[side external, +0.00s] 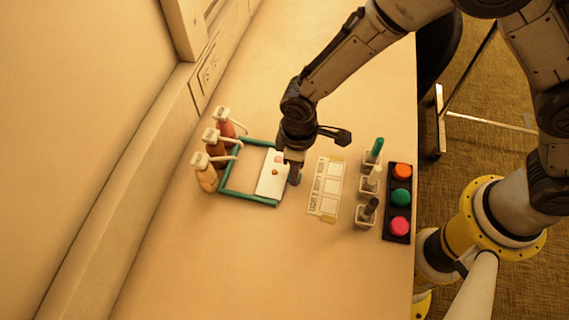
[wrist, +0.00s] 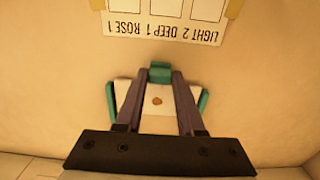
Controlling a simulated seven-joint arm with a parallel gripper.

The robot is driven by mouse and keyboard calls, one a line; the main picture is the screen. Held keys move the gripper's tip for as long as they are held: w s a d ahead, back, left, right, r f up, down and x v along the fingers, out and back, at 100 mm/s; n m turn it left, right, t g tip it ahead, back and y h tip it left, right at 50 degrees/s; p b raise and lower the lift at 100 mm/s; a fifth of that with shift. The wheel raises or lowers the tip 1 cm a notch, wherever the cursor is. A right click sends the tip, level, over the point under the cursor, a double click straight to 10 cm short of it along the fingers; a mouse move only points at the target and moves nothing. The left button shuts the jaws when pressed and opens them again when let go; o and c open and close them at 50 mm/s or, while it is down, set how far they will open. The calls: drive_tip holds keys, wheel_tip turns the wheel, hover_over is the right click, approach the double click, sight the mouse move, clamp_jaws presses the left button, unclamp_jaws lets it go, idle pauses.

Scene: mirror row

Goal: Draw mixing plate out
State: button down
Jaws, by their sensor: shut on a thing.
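The mixing plate (side external: 268,183) is a white slab lying at the right, open end of a teal frame (side external: 247,198). A small orange-red blob sits on it. In the wrist view the plate (wrist: 160,115) shows between two teal rails (wrist: 111,98), with the blob near its middle. My gripper (side external: 293,172) is at the plate's right edge. In the wrist view its fingers (wrist: 161,75) are shut on a teal block (wrist: 160,65), which looks like the plate's handle. The lower part of the plate is hidden behind my gripper body there.
Three pump bottles (side external: 207,170) stand left of the frame, spouts over it. A printed card (side external: 326,188) with empty squares lies just right of my gripper. Beyond it are three small holders with upright sticks (side external: 370,185) and a black tray (side external: 397,218) with orange, green and pink rounds.

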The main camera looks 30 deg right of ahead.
drive_tip(key=c, duration=0.5)
unclamp_jaws()
wheel_tip(320, 180, up, 14)
drive_tip(key=shift+f, duration=0.1)
drive_tip(key=shift+w, duration=0.1)
